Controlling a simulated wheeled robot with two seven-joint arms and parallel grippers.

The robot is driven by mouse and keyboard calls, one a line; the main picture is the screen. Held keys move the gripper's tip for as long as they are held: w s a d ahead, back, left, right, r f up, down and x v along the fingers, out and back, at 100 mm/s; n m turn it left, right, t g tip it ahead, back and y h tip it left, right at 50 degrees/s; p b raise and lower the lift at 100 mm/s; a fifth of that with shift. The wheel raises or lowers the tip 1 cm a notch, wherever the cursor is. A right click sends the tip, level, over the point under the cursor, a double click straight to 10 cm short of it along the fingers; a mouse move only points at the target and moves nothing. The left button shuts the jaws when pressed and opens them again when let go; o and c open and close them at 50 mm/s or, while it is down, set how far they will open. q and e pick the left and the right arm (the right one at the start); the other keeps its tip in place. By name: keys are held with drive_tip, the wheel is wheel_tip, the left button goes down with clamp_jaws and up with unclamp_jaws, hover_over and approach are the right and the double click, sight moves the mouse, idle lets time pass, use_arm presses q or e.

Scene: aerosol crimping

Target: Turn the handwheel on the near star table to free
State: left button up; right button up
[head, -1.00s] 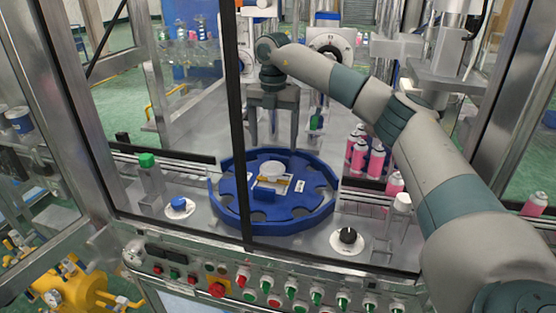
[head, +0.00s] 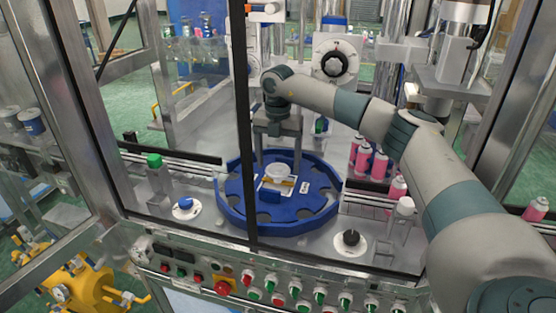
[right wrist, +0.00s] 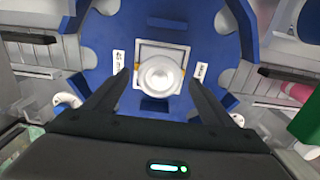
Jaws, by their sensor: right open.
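The near star table is a blue notched disc (head: 235,200) behind the machine's front frame. At its middle is a pale round handwheel (head: 278,171) on a square plate, with small white labels on both sides whose text I cannot read. My right gripper (head: 279,160) points down just behind and above the handwheel. In the right wrist view the handwheel (right wrist: 160,76) lies between the two open dark fingers (right wrist: 160,80), with a gap on each side. The star table (right wrist: 100,35) fills the background there. My left gripper is not in view.
A dark frame post (head: 247,120) crosses the star table's left part. Several pink cans (head: 378,165) stand right of the table. A black knob (head: 351,239) and a blue button (head: 185,203) flank it in front. A control panel (head: 270,285) runs along the near edge.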

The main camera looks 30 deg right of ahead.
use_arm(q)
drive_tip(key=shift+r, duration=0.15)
use_arm(e)
drive_tip(key=shift+f, duration=0.4)
drive_tip(key=shift+c, duration=0.4)
drive_tip(key=c, duration=1)
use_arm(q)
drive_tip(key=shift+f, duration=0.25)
use_arm(e)
drive_tip(key=shift+n, duration=0.5)
drive_tip(key=n+b, duration=0.1)
drive_tip(key=n, duration=0.1)
drive_tip(key=shift+n, duration=0.3)
drive_tip(key=n+b, duration=0.1)
drive_tip(key=n, duration=0.3)
drive_tip(key=shift+r+n+b, duration=0.1)
drive_tip(key=shift+n+b, duration=0.25)
drive_tip(key=shift+n, duration=0.55)
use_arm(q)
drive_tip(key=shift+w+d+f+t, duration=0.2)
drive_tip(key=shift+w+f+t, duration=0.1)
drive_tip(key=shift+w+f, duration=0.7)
